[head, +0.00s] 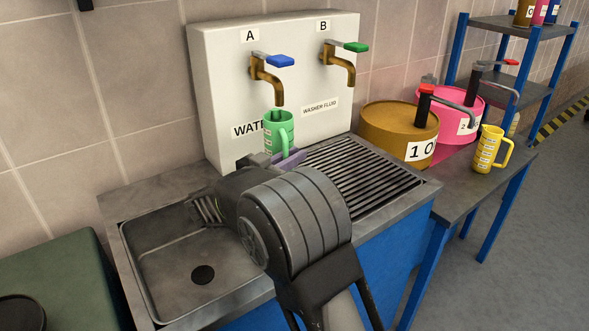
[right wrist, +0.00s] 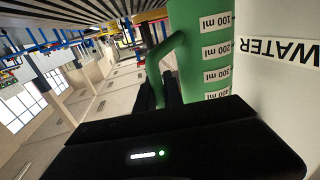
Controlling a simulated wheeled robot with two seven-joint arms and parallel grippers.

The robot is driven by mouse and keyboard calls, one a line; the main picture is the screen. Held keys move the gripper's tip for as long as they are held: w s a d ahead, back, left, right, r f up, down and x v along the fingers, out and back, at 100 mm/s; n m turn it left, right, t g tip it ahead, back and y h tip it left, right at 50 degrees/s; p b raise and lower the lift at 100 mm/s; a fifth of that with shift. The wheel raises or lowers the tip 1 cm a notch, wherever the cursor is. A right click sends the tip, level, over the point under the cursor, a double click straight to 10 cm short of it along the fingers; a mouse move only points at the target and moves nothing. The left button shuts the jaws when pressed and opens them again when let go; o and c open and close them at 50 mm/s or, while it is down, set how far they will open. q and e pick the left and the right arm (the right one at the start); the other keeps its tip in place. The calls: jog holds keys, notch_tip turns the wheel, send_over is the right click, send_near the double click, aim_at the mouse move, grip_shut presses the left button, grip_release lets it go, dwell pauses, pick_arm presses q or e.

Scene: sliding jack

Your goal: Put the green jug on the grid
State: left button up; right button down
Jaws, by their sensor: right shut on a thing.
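The green jug (head: 279,135) is upright near the white back panel, below and a little beyond tap A. It also shows in the right wrist view (right wrist: 200,50), with its ml marks and its handle. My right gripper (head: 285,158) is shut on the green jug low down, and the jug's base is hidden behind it. The dark slatted grid (head: 365,175) lies to the right of the jug. I cannot tell whether the jug's base touches anything. My left gripper is not in view.
Tap A (head: 268,75) with a blue handle hangs above the jug; tap B (head: 340,60) has a green one. A sink basin (head: 170,265) is at left. A brown drum (head: 395,128), a pink drum (head: 455,110) and a yellow jug (head: 490,150) stand at right. The grid is empty.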

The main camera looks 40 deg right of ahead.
jog(key=shift+d+f, duration=0.15)
jog(key=shift+f, duration=0.75)
jog(key=shift+d+f, duration=0.15)
jog(key=shift+f, duration=0.7)
jog(key=shift+f, duration=0.1)
jog(key=c, duration=1.5)
grip_release()
jog(key=shift+o, duration=0.2)
jog(key=s+a, duration=0.2)
jog(key=a, duration=1)
